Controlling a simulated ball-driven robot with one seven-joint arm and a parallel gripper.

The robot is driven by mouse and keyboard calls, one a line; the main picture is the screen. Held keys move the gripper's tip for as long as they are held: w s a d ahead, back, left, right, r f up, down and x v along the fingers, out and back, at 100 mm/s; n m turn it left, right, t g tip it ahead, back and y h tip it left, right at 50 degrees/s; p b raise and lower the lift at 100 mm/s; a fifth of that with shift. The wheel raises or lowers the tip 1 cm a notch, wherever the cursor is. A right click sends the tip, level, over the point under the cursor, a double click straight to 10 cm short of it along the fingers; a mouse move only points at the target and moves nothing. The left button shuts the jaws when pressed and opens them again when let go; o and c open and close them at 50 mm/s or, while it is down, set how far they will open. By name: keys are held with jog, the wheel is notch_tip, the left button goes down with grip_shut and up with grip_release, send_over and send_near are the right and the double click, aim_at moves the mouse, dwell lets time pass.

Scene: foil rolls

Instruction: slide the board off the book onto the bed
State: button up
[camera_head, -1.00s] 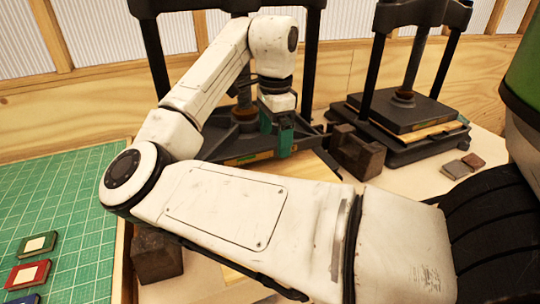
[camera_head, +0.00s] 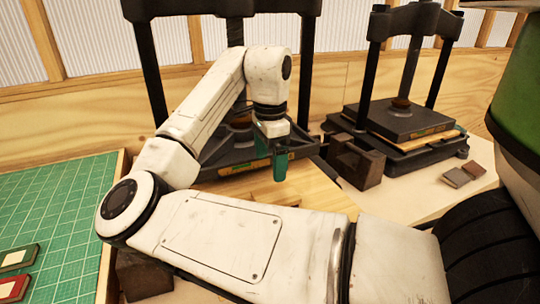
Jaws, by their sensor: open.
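A tan wooden board (camera_head: 312,188) shows in front of the left press, partly hidden behind my arm. The dark bed (camera_head: 215,170) of that press lies behind it, under the dark platen. I cannot make out a book; my forearm covers much of the area below the board. My gripper (camera_head: 278,166), with green fingers, is open and points down in front of the press, over the board's far part. I cannot tell whether the fingers touch the board.
A second press (camera_head: 402,122) stands at the right, with a wooden board under its platen. A dark metal block (camera_head: 355,163) sits between the presses, and another (camera_head: 143,275) is at the lower left. A green cutting mat (camera_head: 55,215) fills the left.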

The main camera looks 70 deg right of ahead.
aim_at(271, 196)
notch_tip(271, 196, down, 10)
jog(key=shift+f, duration=0.1)
dwell(0.4)
jog(key=shift+c, duration=0.2)
jog(key=c, duration=0.9)
